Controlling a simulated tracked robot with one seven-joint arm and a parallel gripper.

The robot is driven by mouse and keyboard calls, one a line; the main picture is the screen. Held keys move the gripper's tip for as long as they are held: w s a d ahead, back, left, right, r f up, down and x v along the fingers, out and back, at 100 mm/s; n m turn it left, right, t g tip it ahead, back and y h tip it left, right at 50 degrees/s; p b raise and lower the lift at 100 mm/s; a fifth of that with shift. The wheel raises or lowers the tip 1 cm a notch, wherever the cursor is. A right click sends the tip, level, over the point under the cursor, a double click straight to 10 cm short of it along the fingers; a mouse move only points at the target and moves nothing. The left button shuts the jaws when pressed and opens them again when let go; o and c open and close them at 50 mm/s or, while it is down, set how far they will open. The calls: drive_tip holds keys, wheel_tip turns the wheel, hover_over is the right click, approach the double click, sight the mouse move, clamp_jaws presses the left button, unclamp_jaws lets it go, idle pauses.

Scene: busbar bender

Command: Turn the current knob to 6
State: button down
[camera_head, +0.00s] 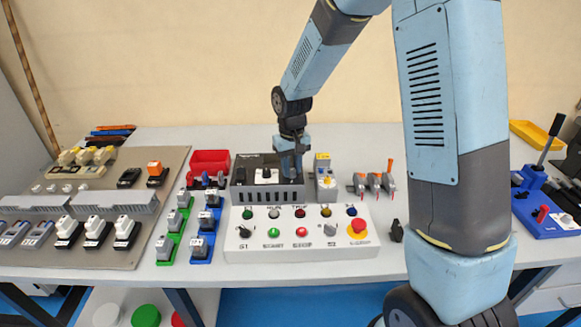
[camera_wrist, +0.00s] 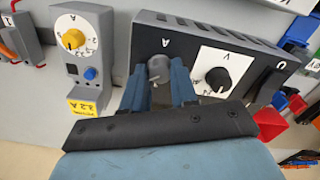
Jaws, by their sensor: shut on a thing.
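A dark grey box (camera_head: 240,176) with a slotted front stands behind the white control panel; its top face (camera_wrist: 195,38) fills the middle of the wrist view. My gripper (camera_head: 291,172) points down at the right end of this box. In the wrist view my gripper (camera_wrist: 160,78) is shut on a grey knob (camera_wrist: 157,66) beside a letter A, one blue finger on each side. The knob's scale and pointer are hidden or too unclear to read. A black knob (camera_wrist: 217,79) on a white dial marked V sits beside it, untouched.
A grey unit with a yellow dial knob (camera_wrist: 73,39), blue button and yellow label stands close beside the box. The white panel (camera_head: 255,258) with buttons and a red emergency stop (camera_head: 358,227) lies in front. A red bin (camera_head: 209,160) stands left of the box.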

sight(291, 169)
drive_tip(key=shift+r+m, duration=0.1)
drive_tip(key=shift+m, duration=0.5)
drive_tip(key=c, duration=0.9)
unclamp_jaws()
wheel_tip(291, 169, up, 14)
drive_tip(key=shift+f, duration=0.2)
